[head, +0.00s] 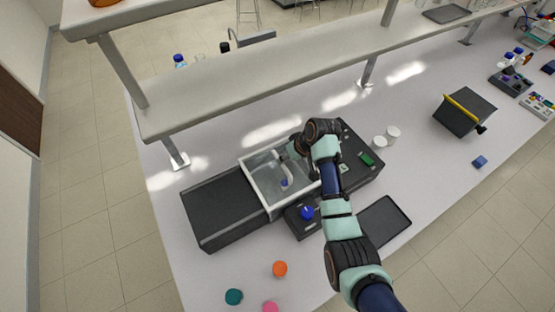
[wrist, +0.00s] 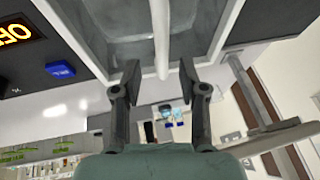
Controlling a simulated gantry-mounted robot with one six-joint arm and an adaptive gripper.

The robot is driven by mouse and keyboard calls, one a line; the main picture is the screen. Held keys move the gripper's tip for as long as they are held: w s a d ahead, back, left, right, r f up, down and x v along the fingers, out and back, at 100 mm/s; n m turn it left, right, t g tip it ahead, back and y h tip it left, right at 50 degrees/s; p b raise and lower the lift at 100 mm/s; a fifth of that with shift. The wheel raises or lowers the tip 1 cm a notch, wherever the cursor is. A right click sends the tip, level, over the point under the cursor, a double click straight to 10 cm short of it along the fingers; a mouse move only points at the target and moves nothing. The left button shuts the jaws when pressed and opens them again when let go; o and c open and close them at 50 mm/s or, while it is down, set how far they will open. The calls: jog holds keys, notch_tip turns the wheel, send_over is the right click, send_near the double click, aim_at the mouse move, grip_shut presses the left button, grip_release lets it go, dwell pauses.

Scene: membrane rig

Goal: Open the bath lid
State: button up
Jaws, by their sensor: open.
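The bath (head: 247,172) is a white-rimmed grey basin set in the dark rig on the bench. Its grey interior shows, and I cannot tell whether a clear lid covers it. A pale bent piece with a blue end (head: 285,182) shows within its outline. My gripper (wrist: 159,72) is open at the bath's edge. In the wrist view a white bar (wrist: 162,35) runs down the middle, its lower end between the two fingers, with gaps on both sides. In the head view my wrist hides the bath's far right corner, and the fingers are hard to make out.
A black block (head: 230,205) adjoins the bath on the left. A blue knob (head: 308,212) is at the front. A shelf (head: 290,70) runs over the bench behind. A dark tray (head: 382,223) lies at right; coloured caps (head: 280,268) lie in front. An orange display (wrist: 15,33) shows.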

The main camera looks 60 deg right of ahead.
jog(key=shift+x, duration=1.9)
jog(key=shift+w, duration=0.1)
jog(key=shift+r, duration=0.1)
grip_shut()
